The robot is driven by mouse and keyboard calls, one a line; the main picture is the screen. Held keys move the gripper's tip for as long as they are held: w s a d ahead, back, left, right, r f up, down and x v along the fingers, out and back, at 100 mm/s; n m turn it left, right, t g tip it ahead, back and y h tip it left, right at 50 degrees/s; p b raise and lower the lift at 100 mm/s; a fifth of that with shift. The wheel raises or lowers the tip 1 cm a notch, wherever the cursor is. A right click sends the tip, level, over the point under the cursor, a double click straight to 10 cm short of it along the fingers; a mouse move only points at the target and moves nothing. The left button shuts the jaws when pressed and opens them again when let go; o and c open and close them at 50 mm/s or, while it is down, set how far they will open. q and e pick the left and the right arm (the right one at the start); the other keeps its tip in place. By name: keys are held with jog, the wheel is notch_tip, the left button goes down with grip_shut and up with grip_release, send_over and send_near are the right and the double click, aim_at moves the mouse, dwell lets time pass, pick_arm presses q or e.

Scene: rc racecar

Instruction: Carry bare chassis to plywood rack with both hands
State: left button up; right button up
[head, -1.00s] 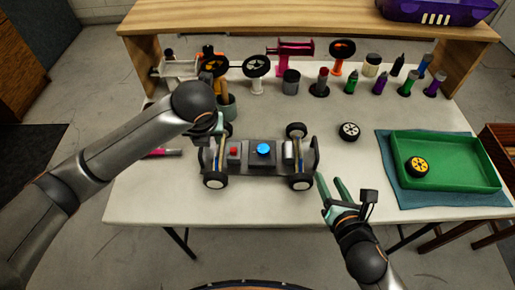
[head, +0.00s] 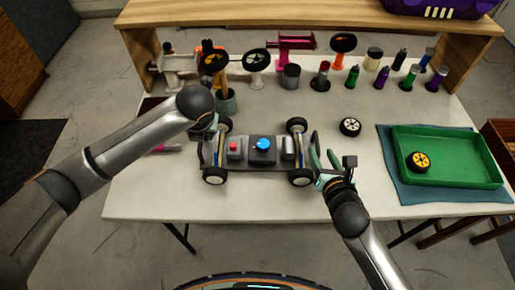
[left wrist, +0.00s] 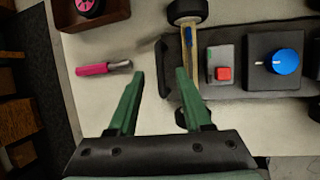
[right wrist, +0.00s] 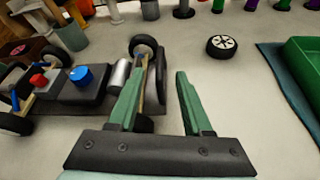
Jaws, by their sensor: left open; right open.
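The chassis (head: 262,160) is a dark flat car frame with a blue knob, a red button and wheels at its corners. It sits level on the white table. My right gripper (head: 323,158) is open at the chassis's right end; in the right wrist view its fingers (right wrist: 155,90) reach over the dark end plate, contact unclear. My left gripper (left wrist: 155,78) is open at the chassis's left end, one finger overlapping its edge in the left wrist view. In the head view my forearm partly hides it. A wooden rack-like shelf (head: 225,14) spans the table's back.
A green tray (head: 470,178) with a yellow-hubbed wheel stands on a blue mat at right. A loose wheel (head: 350,127) lies right of the chassis. A pink-handled tool (left wrist: 100,68) lies at left. Bottles and stands line the back. The front table strip is clear.

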aim_at(317, 143)
pick_arm(q)
jog(key=shift+x, duration=2.7)
pick_arm(e)
jog(key=shift+x, duration=2.65)
pick_arm(q)
jog(key=shift+c, duration=0.4)
pick_arm(e)
jog(key=shift+c, duration=0.4)
pick_arm(q)
grip_shut()
pick_arm(e)
grip_shut()
pick_arm(q)
jog(key=shift+r, duration=0.25)
pick_arm(e)
jog(key=shift+r, duration=0.25)
